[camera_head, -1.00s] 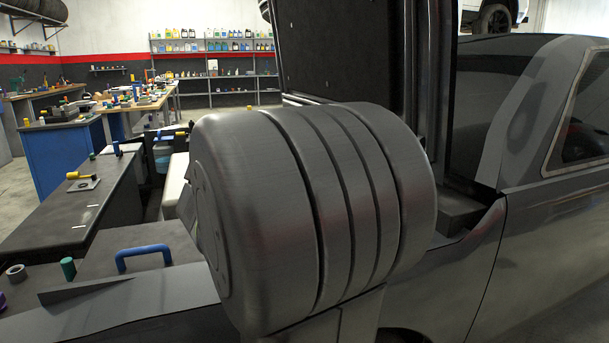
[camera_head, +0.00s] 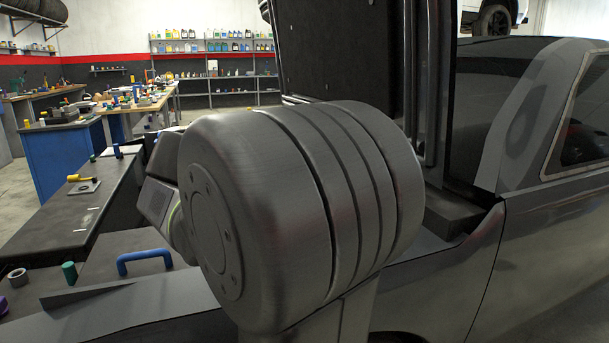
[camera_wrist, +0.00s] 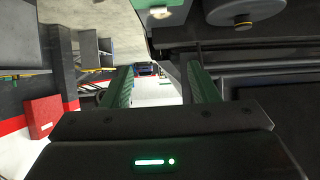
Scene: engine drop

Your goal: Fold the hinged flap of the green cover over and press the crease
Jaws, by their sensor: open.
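The green cover and its hinged flap cannot be made out in either view. My gripper (camera_wrist: 160,78) shows in the wrist view with its two green fingers apart and nothing seen between them. In the head view the large dark arm joint in front hides my gripper. Part of my wrist shows at that joint's left side.
A blue handle (camera_head: 144,262), a green peg (camera_head: 69,272) and a grey ring (camera_head: 18,277) sit on the dark surface at lower left. A yellow-handled tool (camera_head: 80,178) lies further back. The dark vehicle (camera_head: 545,230) fills the right side.

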